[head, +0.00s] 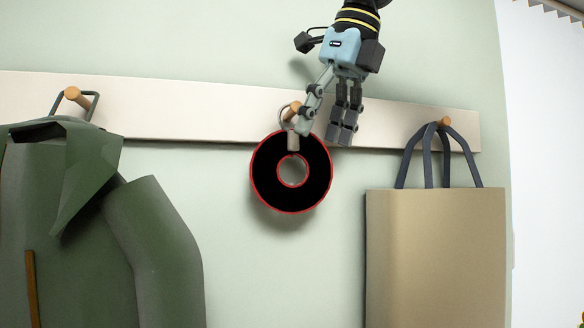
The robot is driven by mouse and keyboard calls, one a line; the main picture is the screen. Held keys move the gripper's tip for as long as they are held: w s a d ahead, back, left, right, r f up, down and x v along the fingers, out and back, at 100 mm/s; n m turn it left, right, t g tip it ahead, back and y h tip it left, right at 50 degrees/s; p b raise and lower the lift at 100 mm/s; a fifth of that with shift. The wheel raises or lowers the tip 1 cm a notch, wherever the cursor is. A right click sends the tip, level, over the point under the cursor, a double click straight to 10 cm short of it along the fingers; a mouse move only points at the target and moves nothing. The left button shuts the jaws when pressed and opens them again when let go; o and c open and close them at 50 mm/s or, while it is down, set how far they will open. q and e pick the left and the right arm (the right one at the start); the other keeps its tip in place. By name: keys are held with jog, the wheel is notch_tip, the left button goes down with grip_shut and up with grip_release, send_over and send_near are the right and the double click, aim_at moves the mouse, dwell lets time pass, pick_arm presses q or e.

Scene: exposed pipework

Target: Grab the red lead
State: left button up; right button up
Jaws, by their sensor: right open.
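The red lead (264,176) hangs from the middle wooden peg (294,110) as a round coil. Its face looks black with a thin red rim and a hole in the middle. A small grey loop and a pale tab join its top to the peg. My right gripper (324,131) reaches down from above, open, just right of the peg. Its left finger overlaps the loop and tab in the picture; I cannot tell whether it touches them. Its other fingers are right of the coil, in front of the rail. My left gripper is out of view.
A pale rail (190,110) with wooden pegs crosses the green wall. A dark green coat (160,250) hangs at left, and a tan bag (435,255) with dark blue handles hangs at right. Bare wall is below the coil, between them.

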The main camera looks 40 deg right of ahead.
aim_at(316, 154)
jog(key=x, duration=0.5)
jog(key=shift+p, duration=0.35)
jog(key=shift+w+f, duration=0.15)
jog(key=shift+f, duration=0.05)
jog(key=shift+c, duration=0.5)
jog(key=c, duration=0.5)
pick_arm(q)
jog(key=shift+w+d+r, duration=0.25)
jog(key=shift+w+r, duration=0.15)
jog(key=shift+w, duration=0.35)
pick_arm(e)
grip_shut()
